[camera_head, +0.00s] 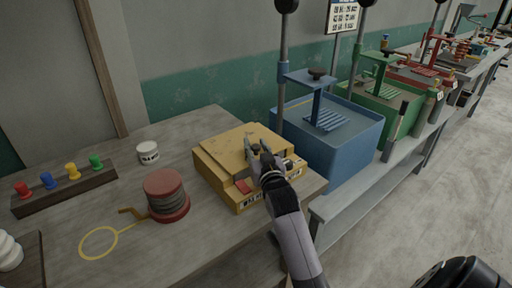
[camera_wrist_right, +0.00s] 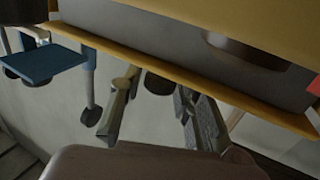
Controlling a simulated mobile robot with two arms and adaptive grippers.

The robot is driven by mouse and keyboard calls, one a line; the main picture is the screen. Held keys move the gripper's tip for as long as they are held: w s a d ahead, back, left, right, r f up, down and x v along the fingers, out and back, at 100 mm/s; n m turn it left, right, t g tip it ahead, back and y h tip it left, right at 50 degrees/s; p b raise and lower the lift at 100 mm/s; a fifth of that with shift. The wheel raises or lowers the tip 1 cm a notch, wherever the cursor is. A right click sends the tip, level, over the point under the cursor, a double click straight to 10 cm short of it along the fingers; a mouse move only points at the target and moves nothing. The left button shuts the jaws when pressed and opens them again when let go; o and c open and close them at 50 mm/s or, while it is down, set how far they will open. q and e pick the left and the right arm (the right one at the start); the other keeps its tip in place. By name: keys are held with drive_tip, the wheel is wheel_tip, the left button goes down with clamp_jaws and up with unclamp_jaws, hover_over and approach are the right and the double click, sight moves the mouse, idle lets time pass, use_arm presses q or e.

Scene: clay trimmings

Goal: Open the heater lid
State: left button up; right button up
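The heater is a yellow box (camera_head: 240,200) with a label on its front, at the right end of the wooden table. Contact is not clear.
A red-topped spool (camera_head: 165,192) and a white jar (camera_head: 148,153) stand left of the heater. A rack (camera_head: 65,192) with coloured pegs is farther left. A blue press box (camera_head: 335,140) stands close behind the heater on the right, with green and red ones beyond.

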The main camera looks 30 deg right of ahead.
clamp_jaws()
idle(0.4)
